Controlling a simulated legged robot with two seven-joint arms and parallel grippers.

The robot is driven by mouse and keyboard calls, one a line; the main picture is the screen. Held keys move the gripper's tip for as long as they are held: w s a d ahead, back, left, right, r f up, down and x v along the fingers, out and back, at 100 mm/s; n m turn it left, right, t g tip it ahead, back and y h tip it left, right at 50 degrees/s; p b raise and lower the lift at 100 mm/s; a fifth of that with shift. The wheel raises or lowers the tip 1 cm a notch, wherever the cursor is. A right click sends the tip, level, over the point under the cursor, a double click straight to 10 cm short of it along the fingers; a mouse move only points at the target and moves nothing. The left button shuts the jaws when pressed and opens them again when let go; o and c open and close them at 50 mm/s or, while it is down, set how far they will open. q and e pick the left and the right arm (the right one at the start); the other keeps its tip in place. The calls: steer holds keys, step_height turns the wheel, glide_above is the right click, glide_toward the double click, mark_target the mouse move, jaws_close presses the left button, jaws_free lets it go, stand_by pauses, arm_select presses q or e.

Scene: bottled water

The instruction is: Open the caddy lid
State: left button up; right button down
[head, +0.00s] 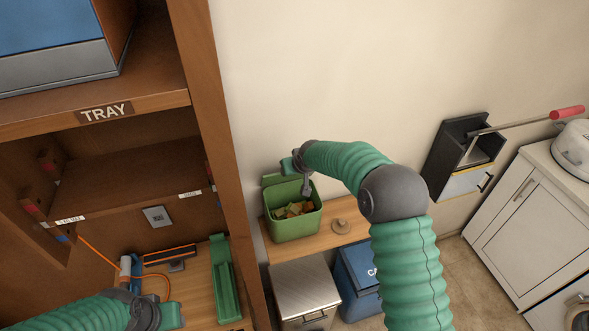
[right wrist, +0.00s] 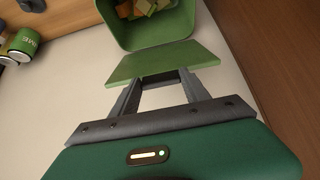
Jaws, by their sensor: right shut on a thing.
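The green caddy (head: 293,226) stands on a wooden shelf with brown and orange scraps inside. Its green lid (head: 272,180) is raised at the back, and the opening is uncovered. In the right wrist view the lid (right wrist: 165,62) shows as a flat green plate beside the caddy's open mouth (right wrist: 188,28). My right gripper (right wrist: 160,88) is shut on the lid's edge. In the head view my right gripper (head: 305,186) is over the caddy's back rim, partly hidden by its wrist. My left gripper (head: 172,314) is low at the left, its fingers unclear.
A wooden cabinet post (head: 215,130) stands left of the caddy. A metal bin (head: 304,288) and a blue bin (head: 358,280) stand below. A green trough (head: 226,285) and orange cord (head: 108,256) are near my left arm.

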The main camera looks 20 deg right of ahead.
steer(key=shift+w+r, duration=0.1)
stand_by(0.4)
steer(key=c, duration=0.5)
jaws_free()
steer(key=b+v, duration=0.5)
steer(key=v, duration=1.1)
steer(key=shift+s+r+b, duration=0.2)
steer(key=shift+b, duration=0.2)
steer(key=shift+c, duration=0.4)
